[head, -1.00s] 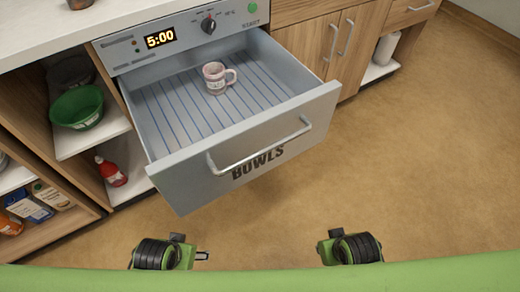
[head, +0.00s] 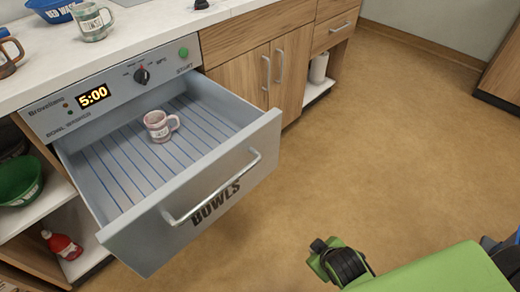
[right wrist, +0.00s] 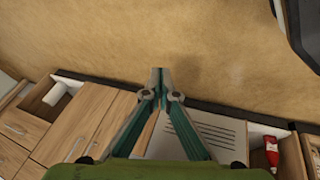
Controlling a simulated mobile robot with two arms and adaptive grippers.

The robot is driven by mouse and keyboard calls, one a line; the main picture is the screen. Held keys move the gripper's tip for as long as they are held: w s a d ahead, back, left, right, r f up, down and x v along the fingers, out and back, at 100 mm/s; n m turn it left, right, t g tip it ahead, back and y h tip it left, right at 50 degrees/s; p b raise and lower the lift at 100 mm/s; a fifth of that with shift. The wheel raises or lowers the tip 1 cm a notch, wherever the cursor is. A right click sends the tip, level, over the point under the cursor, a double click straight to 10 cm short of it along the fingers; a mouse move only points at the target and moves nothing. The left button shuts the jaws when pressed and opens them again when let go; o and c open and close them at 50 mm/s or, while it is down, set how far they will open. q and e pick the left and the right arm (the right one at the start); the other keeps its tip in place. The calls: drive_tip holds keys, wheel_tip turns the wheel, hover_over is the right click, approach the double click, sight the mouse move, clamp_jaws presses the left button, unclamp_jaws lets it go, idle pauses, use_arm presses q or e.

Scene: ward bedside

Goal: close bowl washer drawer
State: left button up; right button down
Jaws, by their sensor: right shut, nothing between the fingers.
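The bowl washer drawer (head: 225,195) is pulled out of the bowl washer (head: 75,115). Its grey front carries a bar handle and the word BOWLS. A pink and white mug (head: 156,130) stands upright on its blue-striped floor. In the right wrist view my right gripper (right wrist: 160,72) is shut and empty, its fingertips over the floor. A green and black arm part of mine is at the lower right of the head view, apart from the drawer; no fingers show there. My left gripper is not in view.
The counter (head: 130,40) holds a mug (head: 93,22) and a blue bowl (head: 52,8). A green bowl (head: 18,182) and a red bottle (head: 62,246) are on shelves left of the drawer. Wooden cabinet doors (head: 273,70) are to its right. The brown floor (head: 390,130) is clear.

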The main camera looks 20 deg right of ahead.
sight(263, 137)
drive_tip(key=w+d+r+n+t+b, duration=0.1)
drive_tip(key=w+d+r+n+t, duration=0.3)
drive_tip(key=w+d+r+n, duration=0.25)
drive_tip(key=w+d+r+n+t+b, duration=0.1)
drive_tip(key=w+d+r+n+t, duration=0.3)
drive_tip(key=r+n, duration=0.45)
drive_tip(key=a+r+n+t+y+b, duration=0.15)
drive_tip(key=a+r+n+y, duration=0.95)
drive_tip(key=n, duration=1.1)
drive_tip(key=shift+t+h, duration=0.35)
drive_tip(key=shift+h, duration=0.05)
drive_tip(key=x, duration=0.7)
drive_tip(key=r+x, duration=0.1)
drive_tip(key=x, duration=0.3)
drive_tip(key=shift+a+p, duration=0.1)
drive_tip(key=shift+p, duration=0.2)
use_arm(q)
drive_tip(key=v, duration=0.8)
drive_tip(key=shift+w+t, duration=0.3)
use_arm(e)
drive_tip(key=shift+x, duration=1.2)
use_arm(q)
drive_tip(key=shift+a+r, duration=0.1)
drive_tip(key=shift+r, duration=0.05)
use_arm(e)
drive_tip(key=shift+a, duration=0.1)
